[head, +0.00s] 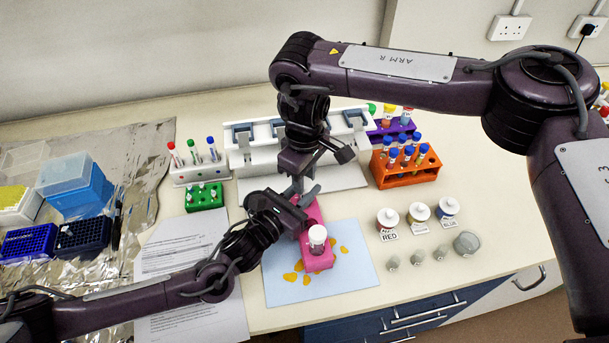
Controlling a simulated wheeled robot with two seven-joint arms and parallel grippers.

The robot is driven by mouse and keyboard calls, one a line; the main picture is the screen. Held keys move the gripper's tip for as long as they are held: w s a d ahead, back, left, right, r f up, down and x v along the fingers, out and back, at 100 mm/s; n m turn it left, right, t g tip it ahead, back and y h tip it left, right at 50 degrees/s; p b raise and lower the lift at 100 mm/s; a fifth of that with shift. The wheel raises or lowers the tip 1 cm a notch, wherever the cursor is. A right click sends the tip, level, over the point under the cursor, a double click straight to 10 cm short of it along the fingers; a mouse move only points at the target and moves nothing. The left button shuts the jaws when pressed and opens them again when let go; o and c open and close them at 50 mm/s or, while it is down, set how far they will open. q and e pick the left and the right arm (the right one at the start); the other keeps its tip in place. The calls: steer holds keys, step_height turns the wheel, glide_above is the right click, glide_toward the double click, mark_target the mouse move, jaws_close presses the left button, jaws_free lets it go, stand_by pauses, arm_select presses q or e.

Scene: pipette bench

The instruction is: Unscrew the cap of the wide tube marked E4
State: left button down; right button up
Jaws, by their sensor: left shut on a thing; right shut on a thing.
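A pink rack (310,266) stands on the pale blue mat (357,272) at the bench front. A wide tube with a white cap (318,233) stands upright at its near end. My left gripper (306,200) is shut at the far part of the rack, low down. My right gripper (298,185) points down from above at the same spot and is also shut. The jaws nearly meet there, and they and the arms hide what they hold. No E4 mark can be read at this size.
Orange and purple tube racks (408,170) stand behind right. Labelled jars (419,213) and small vials (418,257) stand to the right. A white pipette stand (246,160) is behind the grippers. Papers (190,250) lie at left.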

steer(key=n, duration=0.6)
steer(key=shift+n, duration=0.3)
steer(key=n, duration=1.2)
steer(key=shift+w+n, duration=0.1)
steer(key=shift+n, duration=0.3)
steer(key=n, duration=1.2)
steer(key=shift+n, duration=0.4)
steer(key=n, duration=0.6)
steer(key=shift+n, duration=0.3)
steer(key=shift+r, duration=0.3)
steer(key=shift+r, duration=0.9)
